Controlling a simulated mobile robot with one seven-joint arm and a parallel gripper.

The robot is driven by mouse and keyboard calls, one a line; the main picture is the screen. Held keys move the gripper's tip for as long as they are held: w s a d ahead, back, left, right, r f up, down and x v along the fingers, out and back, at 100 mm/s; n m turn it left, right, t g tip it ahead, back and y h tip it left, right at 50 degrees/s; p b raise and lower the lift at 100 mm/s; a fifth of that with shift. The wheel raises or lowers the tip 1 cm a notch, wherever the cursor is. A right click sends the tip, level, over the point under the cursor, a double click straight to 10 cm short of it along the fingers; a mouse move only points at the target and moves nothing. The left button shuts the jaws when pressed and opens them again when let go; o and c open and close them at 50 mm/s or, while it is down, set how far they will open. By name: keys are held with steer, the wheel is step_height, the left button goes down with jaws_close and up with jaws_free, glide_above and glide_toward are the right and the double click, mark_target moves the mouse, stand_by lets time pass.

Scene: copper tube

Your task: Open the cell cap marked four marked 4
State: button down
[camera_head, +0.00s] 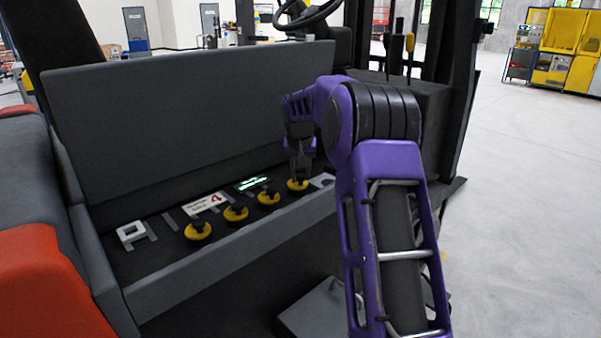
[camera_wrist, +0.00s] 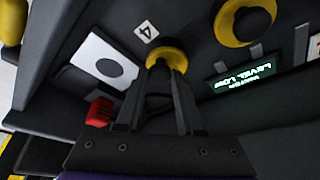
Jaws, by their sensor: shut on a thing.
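In the head view, a row of several yellow caps with black knobs lies in the forklift's battery tray. My gripper (camera_head: 299,160) points down at the rightmost cap (camera_head: 298,184). In the wrist view, this yellow cap (camera_wrist: 172,55) is at the top centre, beside a small white label reading 4 (camera_wrist: 146,31). My gripper (camera_wrist: 160,78) is shut on the cap's dark knob, which the fingers mostly hide. I cannot tell whether the cap has turned or lifted.
Another cap (camera_wrist: 245,22) is beside it, with a green-lit display (camera_wrist: 240,75) reading water level low. A white plate with a dark disc (camera_wrist: 97,65) and a red block (camera_wrist: 100,112) are left. A placard with a red 4 (camera_head: 217,198) lies in the tray, below the raised grey panel (camera_head: 190,115).

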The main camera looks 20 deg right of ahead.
steer(key=shift+w+a+r+g+p, duration=0.15)
steer(key=shift+w+r+g+p, duration=0.25)
steer(key=shift+p, duration=0.65)
steer(key=shift+w+g+h+p, duration=0.15)
steer(key=shift+g+h+p, duration=0.25)
steer(key=shift+w+a+r+g+h, duration=0.1)
steer(key=shift+w+r+g+h, duration=0.4)
steer(key=shift+g, duration=0.3)
steer(key=shift+w+f, duration=0.1)
steer(key=shift+a+n+g, duration=0.1)
steer(key=shift+n+g, duration=0.2)
